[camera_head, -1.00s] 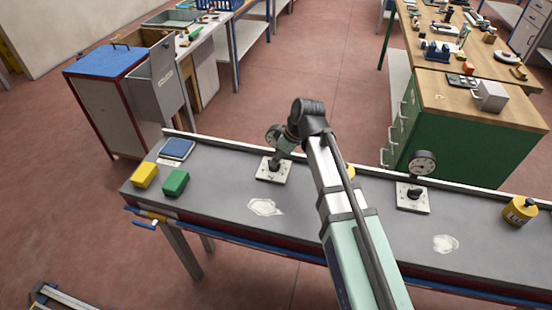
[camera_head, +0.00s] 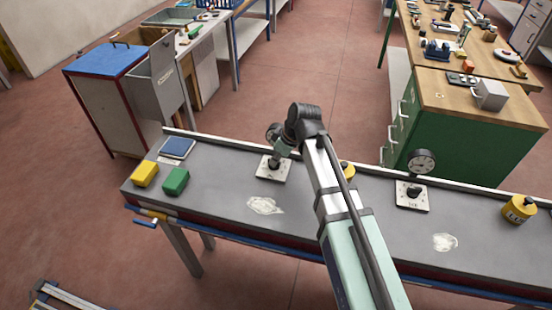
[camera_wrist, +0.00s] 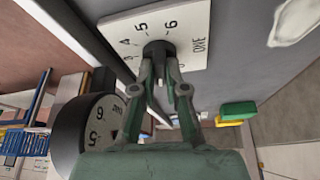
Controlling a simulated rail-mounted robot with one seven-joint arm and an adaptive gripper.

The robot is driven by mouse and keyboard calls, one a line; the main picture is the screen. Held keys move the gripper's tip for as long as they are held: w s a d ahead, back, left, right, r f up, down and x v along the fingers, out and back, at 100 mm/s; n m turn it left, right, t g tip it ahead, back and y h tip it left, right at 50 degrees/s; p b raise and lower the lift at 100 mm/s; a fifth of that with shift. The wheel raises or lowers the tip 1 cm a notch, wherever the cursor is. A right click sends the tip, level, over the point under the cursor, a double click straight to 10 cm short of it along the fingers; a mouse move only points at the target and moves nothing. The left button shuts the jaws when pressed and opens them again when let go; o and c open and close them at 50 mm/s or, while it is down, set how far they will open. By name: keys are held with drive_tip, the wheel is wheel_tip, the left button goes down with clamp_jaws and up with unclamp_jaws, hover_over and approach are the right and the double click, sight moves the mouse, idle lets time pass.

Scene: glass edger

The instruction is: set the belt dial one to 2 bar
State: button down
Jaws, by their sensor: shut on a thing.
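Belt dial one is a white plate (camera_wrist: 190,20) with printed numbers and the word ONE, and a black knob (camera_wrist: 158,48) in its middle. My gripper (camera_wrist: 163,72) is shut on this knob. In the head view the plate (camera_head: 264,173) lies on the left half of the grey bench, with my gripper (camera_head: 276,162) coming down on it from above. A round black gauge (camera_wrist: 88,135) stands beside the dial, also partly seen in the head view (camera_head: 272,132) behind my wrist. The gauge's needle reading and the knob's pointer cannot be made out.
On the grey bench (camera_head: 225,205), a second dial plate (camera_head: 424,203) with its own gauge (camera_head: 422,161) stands to the right. Yellow (camera_head: 145,173) and green (camera_head: 176,181) blocks, a blue pad (camera_head: 176,148) and a yellow weight (camera_head: 518,209) also lie there.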

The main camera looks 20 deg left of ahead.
drive_tip(key=shift+s, duration=0.1)
drive_tip(key=m+t, duration=0.1)
drive_tip(key=m, duration=0.1)
drive_tip(key=shift+s+m+h, duration=0.1)
drive_tip(key=shift+m+h, duration=0.2)
drive_tip(key=shift+m, duration=0.1)
drive_tip(key=shift+a+m+t+h, duration=0.1)
drive_tip(key=shift+m+t+h, duration=0.2)
drive_tip(key=shift+m, duration=0.8)
drive_tip(key=shift+m+t+h, duration=0.2)
drive_tip(key=shift+m+t, duration=0.2)
drive_tip(key=shift+m, duration=0.7)
drive_tip(key=c, duration=1.2)
unclamp_jaws()
drive_tip(key=v, duration=1.2)
